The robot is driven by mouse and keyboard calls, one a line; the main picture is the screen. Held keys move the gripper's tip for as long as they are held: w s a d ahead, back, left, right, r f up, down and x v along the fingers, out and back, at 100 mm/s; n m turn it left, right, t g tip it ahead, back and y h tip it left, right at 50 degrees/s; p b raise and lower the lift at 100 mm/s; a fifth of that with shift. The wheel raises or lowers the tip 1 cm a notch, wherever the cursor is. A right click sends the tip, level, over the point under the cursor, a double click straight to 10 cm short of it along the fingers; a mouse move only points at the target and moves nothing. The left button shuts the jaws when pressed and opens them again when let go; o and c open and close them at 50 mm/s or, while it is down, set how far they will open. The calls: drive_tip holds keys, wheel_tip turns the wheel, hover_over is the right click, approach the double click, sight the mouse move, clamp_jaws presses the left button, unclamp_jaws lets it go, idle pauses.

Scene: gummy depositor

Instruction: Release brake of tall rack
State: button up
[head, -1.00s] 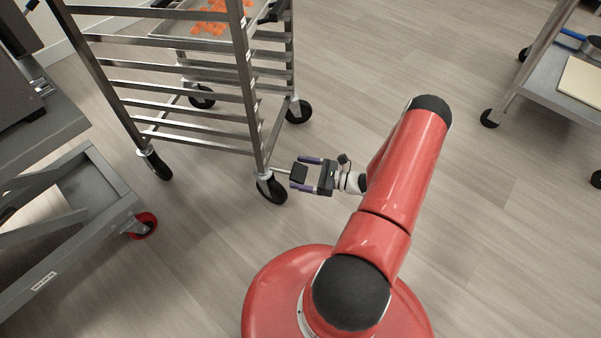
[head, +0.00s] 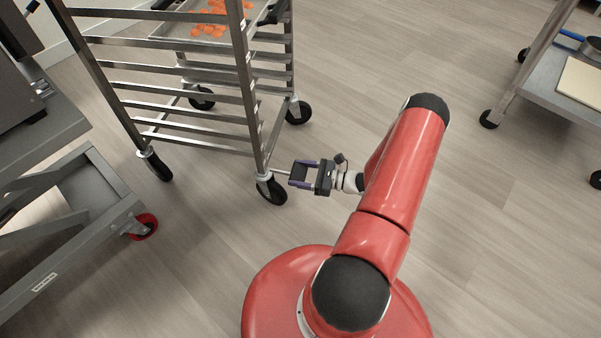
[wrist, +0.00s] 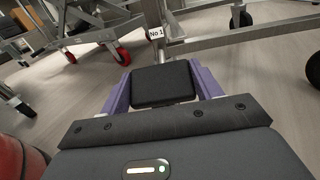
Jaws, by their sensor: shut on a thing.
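The tall rack (head: 247,85) is an open metal frame on casters, at the upper left of the head view. A thin rod runs from near its front right caster (head: 271,190) to a black brake pedal (head: 299,173). In the wrist view the pedal (wrist: 163,82) is a dark rectangular block between my purple fingers. My gripper (head: 302,175) is shut on the pedal from its sides, just right of the caster and low over the floor. Part of the rod is hidden behind the pedal in the wrist view.
A grey cart (head: 112,212) with a red-rimmed caster stands at the left. Another cart (head: 540,80) with a pale board stands at the upper right. A tray (head: 180,28) of orange pieces is on the rack. The floor between the rack and the right cart is clear.

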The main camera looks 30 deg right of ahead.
sight(297, 172)
wheel_tip(297, 172, up, 2)
drive_tip(key=p, duration=0.1)
drive_tip(key=g+h+p, duration=0.1)
drive_tip(key=shift+w+r+p, duration=0.1)
drive_tip(key=shift+r+p, duration=0.15)
drive_tip(key=shift+p, duration=0.1)
drive_tip(key=shift+w+a+r+g+h+p, duration=0.15)
drive_tip(key=shift+a+r+g+h+p, duration=0.1)
drive_tip(key=shift+r+g+h+p, duration=0.4)
drive_tip(key=shift+w+a+r, duration=0.2)
drive_tip(key=o, duration=1.3)
drive_tip(key=shift+o, duration=0.4)
drive_tip(key=shift+f, duration=0.1)
